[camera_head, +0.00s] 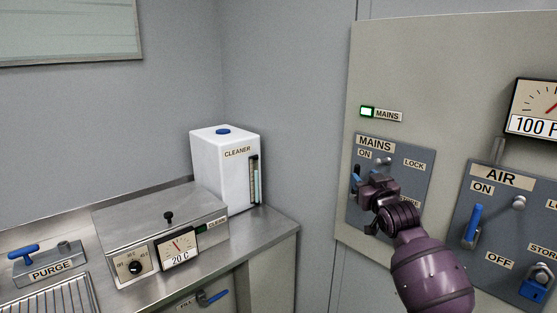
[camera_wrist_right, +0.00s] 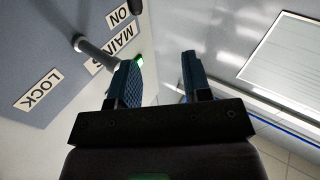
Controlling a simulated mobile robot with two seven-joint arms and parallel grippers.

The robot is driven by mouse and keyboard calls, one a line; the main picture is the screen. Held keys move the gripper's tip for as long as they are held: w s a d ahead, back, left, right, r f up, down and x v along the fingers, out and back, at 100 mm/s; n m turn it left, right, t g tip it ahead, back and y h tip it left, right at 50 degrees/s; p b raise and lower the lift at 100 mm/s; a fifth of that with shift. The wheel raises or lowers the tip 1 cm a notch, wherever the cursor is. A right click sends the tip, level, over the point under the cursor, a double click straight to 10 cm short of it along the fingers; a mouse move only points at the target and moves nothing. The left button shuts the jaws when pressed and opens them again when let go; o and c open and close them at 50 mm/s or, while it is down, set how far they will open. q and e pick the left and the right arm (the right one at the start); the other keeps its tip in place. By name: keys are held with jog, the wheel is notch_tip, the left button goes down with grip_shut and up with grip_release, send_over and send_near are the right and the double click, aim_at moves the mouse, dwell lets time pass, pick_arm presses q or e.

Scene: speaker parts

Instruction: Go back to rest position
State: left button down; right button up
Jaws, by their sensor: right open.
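My right gripper (camera_head: 364,184) is in front of the MAINS switch plate (camera_head: 418,178) on the grey wall panel, covering part of the plate. In the right wrist view its two fingers (camera_wrist_right: 162,82) are apart with nothing between them. A grey metal peg (camera_wrist_right: 93,53) stands out from the plate to the left of the fingers, beside the MAINS and ON labels; whether a finger touches it I cannot tell. The green MAINS lamp (camera_head: 367,112) is lit above the plate. My left gripper is not in view.
The AIR plate (camera_head: 495,208) with a blue lever (camera_head: 473,226) is right of my arm, below a dial gauge (camera_head: 534,110). On the steel counter (camera_head: 262,228) at left stand a white CLEANER container (camera_head: 218,168), a metal box (camera_head: 140,225) and a PURGE lever (camera_head: 24,251). The wall between is bare.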

jog(key=s+d+f+m+g+h, duration=0.1)
jog(key=s+f+g, duration=0.2)
jog(key=s+f, duration=1.5)
jog(key=s+d+f+m+g+h, duration=0.1)
jog(key=s+f+g, duration=0.3)
jog(key=s+f, duration=1.5)
jog(key=s+d, duration=0.1)
jog(key=s, duration=0.5)
jog(key=shift+s+d+h, duration=0.15)
jog(key=shift+s+h, duration=0.2)
jog(key=shift+h, duration=0.05)
